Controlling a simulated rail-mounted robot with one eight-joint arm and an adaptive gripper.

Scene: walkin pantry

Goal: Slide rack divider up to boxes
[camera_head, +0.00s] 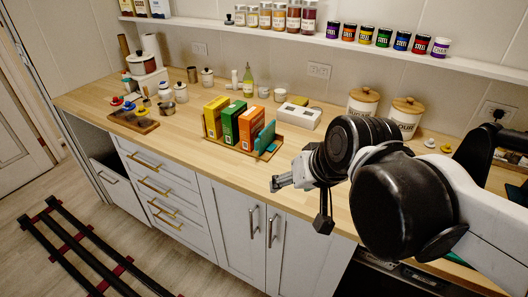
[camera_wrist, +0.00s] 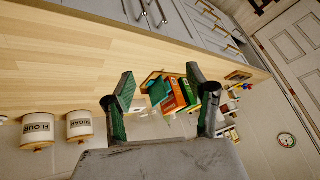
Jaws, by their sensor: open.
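A low wooden rack (camera_head: 276,151) stands on the counter with a yellow box (camera_head: 213,112), a green box (camera_head: 231,121) and an orange box (camera_head: 249,128) upright in a row. A teal divider (camera_head: 265,138) stands at the rack's right end, to the right of the orange box; I cannot tell the exact gap between them. My gripper (camera_head: 274,184) is to the right of and nearer than the rack, apart from it. In the wrist view, my open fingers (camera_wrist: 160,76) frame the divider (camera_wrist: 158,93) and the boxes beyond, with nothing held.
A tray with colourful items (camera_head: 134,119) is far left. The counter in front of the rack is clear. A shelf (camera_head: 330,40) with jars runs above.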

